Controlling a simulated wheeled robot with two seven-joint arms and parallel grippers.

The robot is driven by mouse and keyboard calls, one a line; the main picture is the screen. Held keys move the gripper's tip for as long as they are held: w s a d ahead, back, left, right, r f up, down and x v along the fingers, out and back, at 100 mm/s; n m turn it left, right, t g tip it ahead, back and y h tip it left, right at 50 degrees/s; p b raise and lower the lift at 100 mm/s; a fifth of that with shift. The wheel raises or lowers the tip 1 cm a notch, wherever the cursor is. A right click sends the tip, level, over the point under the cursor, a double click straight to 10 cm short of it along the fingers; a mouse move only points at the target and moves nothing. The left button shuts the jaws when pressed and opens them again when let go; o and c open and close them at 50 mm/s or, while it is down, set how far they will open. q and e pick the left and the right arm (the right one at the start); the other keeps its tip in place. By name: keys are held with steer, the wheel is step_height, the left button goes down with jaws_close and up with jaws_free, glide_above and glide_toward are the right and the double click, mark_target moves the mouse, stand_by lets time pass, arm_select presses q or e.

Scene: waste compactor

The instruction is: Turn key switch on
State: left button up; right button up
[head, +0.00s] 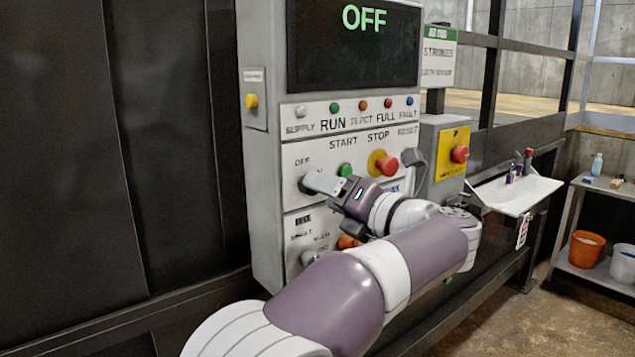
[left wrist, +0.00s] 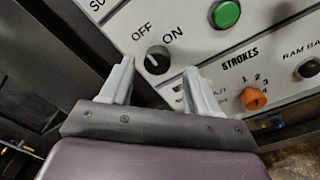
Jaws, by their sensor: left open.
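The key switch (left wrist: 157,60) is a round dark knob with a pale mark, set in the light panel under the OFF and ON labels in the left wrist view. The mark seems to lie on its left side, toward OFF. My left gripper (left wrist: 159,72) is open, its two grey fingers on either side of the switch, with no clear contact. In the head view a finger of the left gripper (head: 325,184) covers most of the switch. The display (head: 352,45) above reads OFF in green. My right gripper is not in view.
The green START button (head: 344,170) and red STOP button (head: 387,165) sit right of the switch. The orange STROKES knob (left wrist: 254,98) is below right. A red emergency button (head: 459,154) is on a side box. A white shelf (head: 520,193) stands further right.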

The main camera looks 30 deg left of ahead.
arm_select(q)
steer(key=x, duration=0.3)
steer(key=shift+s+a, duration=0.1)
steer(key=shift+a, duration=0.05)
steer(key=c, duration=1)
steer(key=shift+c, duration=0.2)
